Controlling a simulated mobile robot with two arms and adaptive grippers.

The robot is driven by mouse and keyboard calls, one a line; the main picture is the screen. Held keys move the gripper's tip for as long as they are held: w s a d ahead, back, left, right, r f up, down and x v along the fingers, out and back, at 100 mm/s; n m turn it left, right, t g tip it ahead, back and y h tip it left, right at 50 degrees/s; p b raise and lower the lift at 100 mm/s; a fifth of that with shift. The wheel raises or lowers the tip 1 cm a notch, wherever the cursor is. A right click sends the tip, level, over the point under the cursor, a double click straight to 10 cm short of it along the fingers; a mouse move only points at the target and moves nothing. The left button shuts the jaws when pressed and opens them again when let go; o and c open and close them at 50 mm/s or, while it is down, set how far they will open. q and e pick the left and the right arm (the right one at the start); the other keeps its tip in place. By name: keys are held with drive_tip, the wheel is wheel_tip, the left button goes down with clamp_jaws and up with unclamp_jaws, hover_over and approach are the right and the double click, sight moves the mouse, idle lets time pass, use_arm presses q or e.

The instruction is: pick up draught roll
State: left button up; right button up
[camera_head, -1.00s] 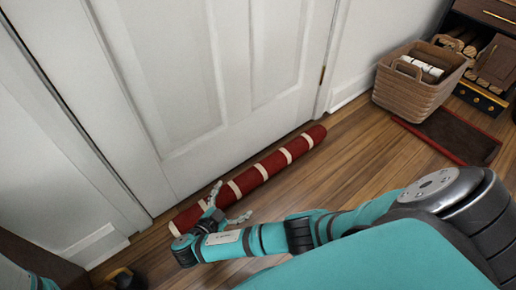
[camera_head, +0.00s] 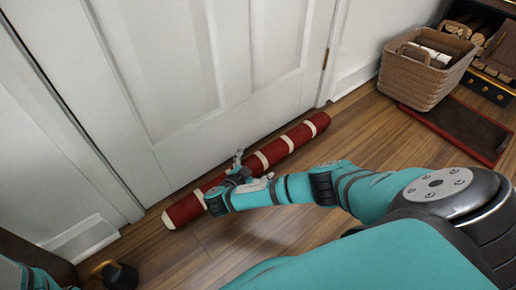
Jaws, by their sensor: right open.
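The draught roll (camera_head: 275,151) is a long dark red roll with cream bands. It lies on the wooden floor along the foot of the white door, slanting from lower left to upper right. My right gripper (camera_head: 253,168) is open at the middle of the roll, with one finger over toward the door side and the other on the near side. The gripper and wrist hide part of the roll; whether the fingers touch it I cannot tell. A bit of my left arm shows at the lower left corner, but its gripper is not visible.
The white panelled door (camera_head: 200,80) stands right behind the roll. A wicker basket (camera_head: 425,82) with white rolls and a dark red-edged tray (camera_head: 465,130) are at the right. A small dark object with brass (camera_head: 118,274) sits at lower left. Floor in front is partly clear.

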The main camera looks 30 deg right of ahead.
drive_tip(key=shift+w+d+f, duration=0.2)
drive_tip(key=shift+w+d, duration=0.1)
drive_tip(key=shift+d, duration=0.25)
drive_tip(key=shift+s+d, duration=0.1)
drive_tip(key=shift+s, duration=0.05)
drive_tip(key=c, duration=1.9)
